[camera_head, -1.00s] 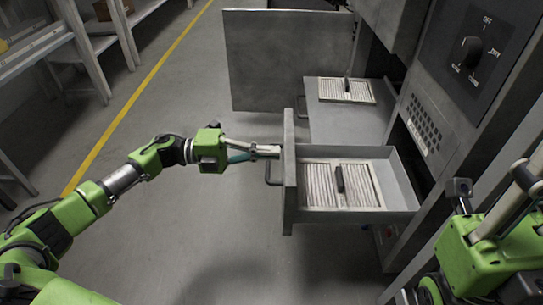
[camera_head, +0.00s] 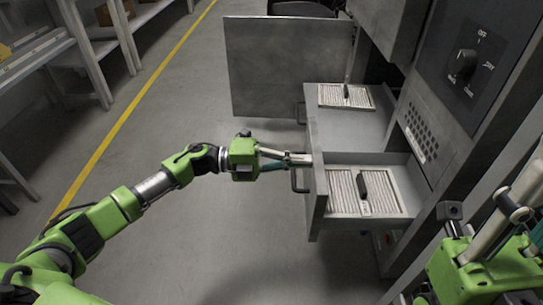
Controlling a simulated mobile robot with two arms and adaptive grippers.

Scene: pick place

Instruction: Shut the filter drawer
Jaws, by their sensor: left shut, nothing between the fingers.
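The filter drawer (camera_head: 319,200) is partly out of the grey machine on the right. A pleated white filter (camera_head: 385,197) with a black handle lies inside it. My left gripper (camera_head: 305,158) is shut and empty, with its fingertips at the upper part of the drawer's front panel, just above the drawer's handle (camera_head: 297,181). The fingertips appear to touch the panel. My right gripper is at the lower right, beside the machine; its fingers are partly cut off by the picture edge, and I cannot tell whether it is open.
Behind the drawer is a grey surface (camera_head: 345,125) with another filter (camera_head: 346,96) on it. A grey door panel (camera_head: 287,70) stands open at the back. A dial panel (camera_head: 467,62) is on the machine. Shelves stand at the far left; the floor between is clear.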

